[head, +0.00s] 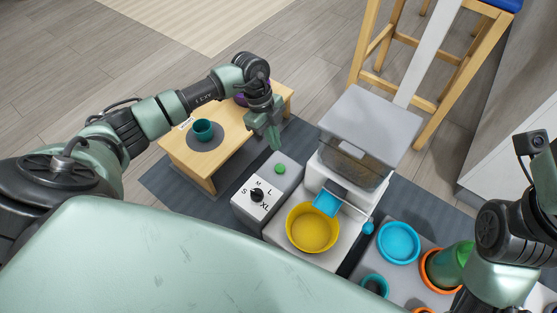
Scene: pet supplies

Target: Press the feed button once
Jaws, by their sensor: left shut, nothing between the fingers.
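The feed button (280,169) is a small green round button on top of a grey control box (285,182). A black dial (257,195) on a white face marked S, M, L and XL sits on the same box. My left gripper (275,145) is shut and empty, pointing down just above and slightly left of the button in the head view. I cannot tell the exact gap, but the button shows clear of the fingertips. My right gripper is out of view; only the right arm (505,245) shows at the right edge.
A feeder (345,160) with a grey lid stands right of the box, with a yellow bowl (313,227) before it. A blue bowl (398,242) sits on a grey tray at right. A low wooden table (205,165) holds a teal cup (203,130).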

